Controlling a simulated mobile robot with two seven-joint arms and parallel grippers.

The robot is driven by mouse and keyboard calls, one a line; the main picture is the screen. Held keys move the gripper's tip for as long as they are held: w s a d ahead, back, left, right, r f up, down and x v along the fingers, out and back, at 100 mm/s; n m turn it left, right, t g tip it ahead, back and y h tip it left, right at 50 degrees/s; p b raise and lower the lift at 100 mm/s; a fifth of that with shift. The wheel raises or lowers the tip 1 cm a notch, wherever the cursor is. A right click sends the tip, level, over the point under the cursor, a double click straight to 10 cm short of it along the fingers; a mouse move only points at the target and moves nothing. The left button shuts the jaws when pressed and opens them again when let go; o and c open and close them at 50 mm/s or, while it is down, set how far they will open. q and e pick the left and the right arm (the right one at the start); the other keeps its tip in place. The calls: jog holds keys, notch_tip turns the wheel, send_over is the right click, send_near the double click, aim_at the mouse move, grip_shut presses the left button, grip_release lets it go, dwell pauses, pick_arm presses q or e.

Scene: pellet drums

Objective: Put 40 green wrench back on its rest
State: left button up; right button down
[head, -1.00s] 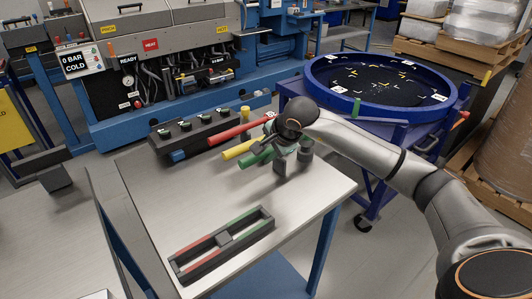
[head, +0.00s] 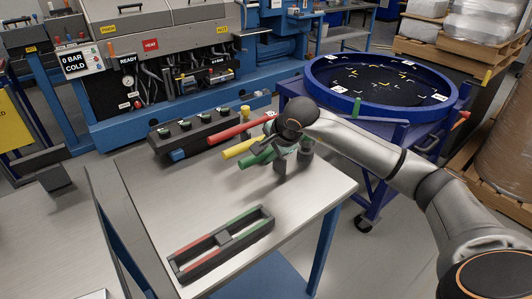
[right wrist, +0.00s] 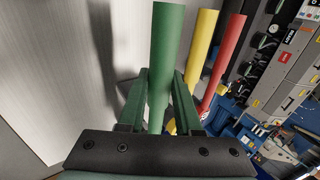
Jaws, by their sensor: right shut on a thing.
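The green wrench (head: 258,158) shows as a thick green handle at the back of the steel table. My right gripper (head: 291,158) is shut on it, pointing down over the table. In the right wrist view the green handle (right wrist: 164,60) stands between the two fingers (right wrist: 160,100). A yellow handle (head: 236,149) and a red handle (head: 230,132) lie beside it, close to the right finger in the wrist view. The wrench's head is hidden by my gripper, and I cannot tell whether it touches a rest. My left gripper is not in view.
A black frame with red and green strips (head: 222,240) lies on the front of the table (head: 160,195). A round blue bin (head: 320,82) is at the back right. The table's middle is clear.

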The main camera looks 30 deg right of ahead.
jog(key=shift+f, duration=0.1)
jog(key=shift+f+b, duration=0.55)
jog(key=shift+b, duration=0.15)
jog(key=shift+f+b, duration=0.4)
jog(key=shift+b, duration=0.05)
dwell(0.4)
jog(key=c, duration=0.7)
grip_release()
jog(key=shift+c, duration=0.2)
jog(key=shift+o, duration=1.1)
jog(key=shift+f, duration=0.1)
jog(key=shift+s, duration=0.1)
